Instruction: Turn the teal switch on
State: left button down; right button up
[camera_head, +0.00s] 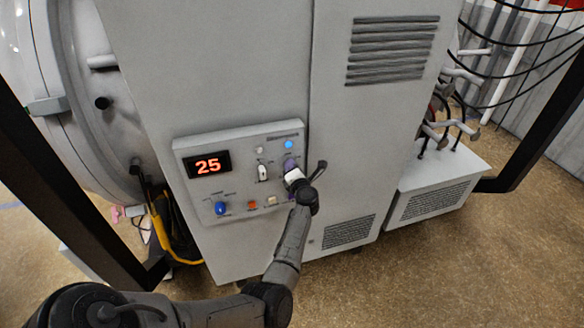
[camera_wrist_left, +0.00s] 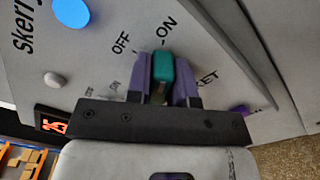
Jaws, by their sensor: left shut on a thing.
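The teal switch (camera_wrist_left: 157,72) stands between the purple fingers of my left gripper (camera_wrist_left: 162,75) in the left wrist view, with a finger on each side of it. Its top end is below the printed ON label (camera_wrist_left: 167,25), with the OFF label (camera_wrist_left: 121,44) to the left. The gripper is shut on the switch. In the head view my left gripper (camera_head: 290,168) is at the upper right of the control panel (camera_head: 238,183) and hides the switch. My right gripper is not in view.
The panel has a red display (camera_head: 208,165) reading 25, a bright blue round light (camera_head: 289,144), a white switch (camera_head: 263,172) and a blue knob (camera_head: 221,208). A dark door handle (camera_head: 319,170) is close to the right of my gripper. Yellow hoses (camera_head: 163,235) hang at the lower left.

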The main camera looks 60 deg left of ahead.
pick_arm(q)
jog(key=c, duration=1)
grip_release()
jog(key=shift+s+d+r, duration=0.1)
jog(key=shift+d, duration=0.2)
jog(key=p+v, duration=0.4)
jog(key=v, duration=0.9)
